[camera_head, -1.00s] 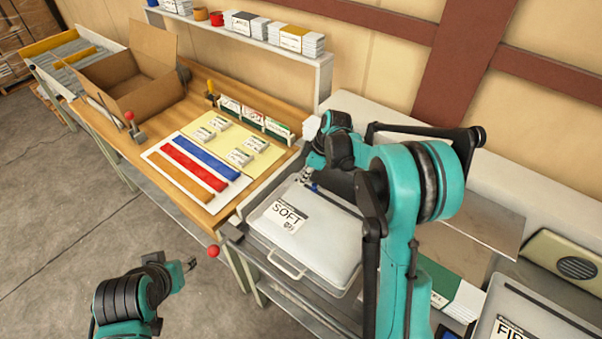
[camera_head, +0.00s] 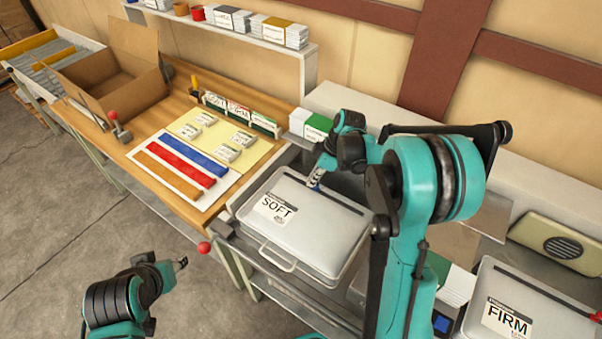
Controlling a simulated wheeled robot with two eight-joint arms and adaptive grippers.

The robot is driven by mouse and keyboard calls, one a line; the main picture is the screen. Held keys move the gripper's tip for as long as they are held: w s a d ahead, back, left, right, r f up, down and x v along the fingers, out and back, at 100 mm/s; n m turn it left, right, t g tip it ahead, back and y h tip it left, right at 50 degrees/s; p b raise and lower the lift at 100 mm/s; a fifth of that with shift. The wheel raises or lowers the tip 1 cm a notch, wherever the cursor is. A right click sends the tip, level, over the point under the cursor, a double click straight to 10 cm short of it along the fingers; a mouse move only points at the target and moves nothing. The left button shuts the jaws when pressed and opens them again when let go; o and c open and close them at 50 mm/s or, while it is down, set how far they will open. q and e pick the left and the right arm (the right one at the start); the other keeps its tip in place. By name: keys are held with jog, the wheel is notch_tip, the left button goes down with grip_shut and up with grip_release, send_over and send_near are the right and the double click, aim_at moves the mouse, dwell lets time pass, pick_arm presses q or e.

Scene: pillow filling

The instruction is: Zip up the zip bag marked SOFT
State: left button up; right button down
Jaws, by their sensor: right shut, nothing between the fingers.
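The zip bag marked SOFT (camera_head: 315,232) is a pale, flat case lying on a metal stand, its white SOFT label at the left of its top and a handle at its front. A dark strip runs along its back edge. My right gripper (camera_head: 315,182) is shut at that back edge, left of its middle, with nothing held. A small blue part shows at its fingers; I cannot tell whether they touch the bag. My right arm covers the bag's right side. My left gripper (camera_head: 182,263) is over the floor at the lower left, away from the bag; its fingers are too small to read.
A second bag marked FIRM (camera_head: 545,312) lies at the lower right. To the left, a wooden workbench (camera_head: 205,215) holds coloured strips, small labelled packs and an open cardboard box (camera_head: 120,75). A red-knobbed lever (camera_head: 204,248) stands by the stand's left front.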

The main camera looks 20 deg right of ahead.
jog(key=s+d, duration=0.3)
jog(key=s, duration=0.1)
jog(key=s+d, duration=0.3)
jog(key=s, duration=0.1)
jog(key=s+d, duration=0.3)
jog(key=s, duration=0.1)
jog(key=shift+d, duration=0.1)
